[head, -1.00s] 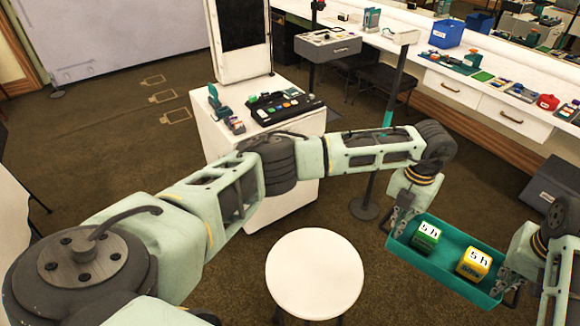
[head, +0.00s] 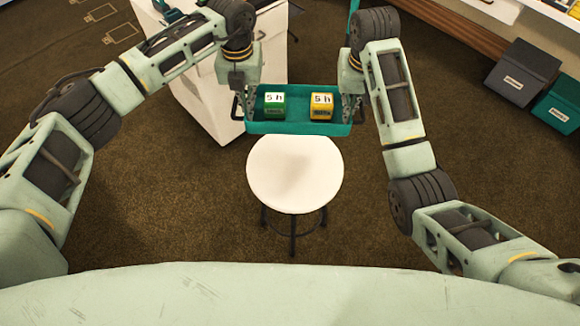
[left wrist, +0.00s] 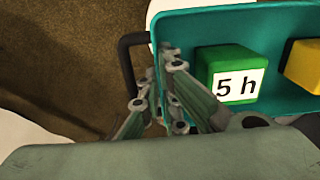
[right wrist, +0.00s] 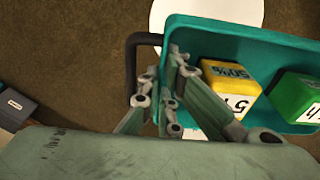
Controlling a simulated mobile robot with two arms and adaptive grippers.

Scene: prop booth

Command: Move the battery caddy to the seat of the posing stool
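The battery caddy (head: 298,128) is a teal tray with black end handles, holding a green block (head: 274,106) and a yellow block (head: 321,106), each marked "5 h". It is level, in the air by the far edge of the round white stool seat (head: 295,182), with a faint shadow on the seat. My left gripper (head: 244,106) is shut on its left end, and my right gripper (head: 351,106) is shut on its right end. The left wrist view shows the fingers at the caddy's end wall (left wrist: 172,75); the right wrist view shows the same (right wrist: 172,45).
A white plinth (head: 205,95) stands behind on the left, close to my left arm. Dark grey and teal bins (head: 524,72) stand on the right. The brown carpet around the stool is clear. The stool seat is bare.

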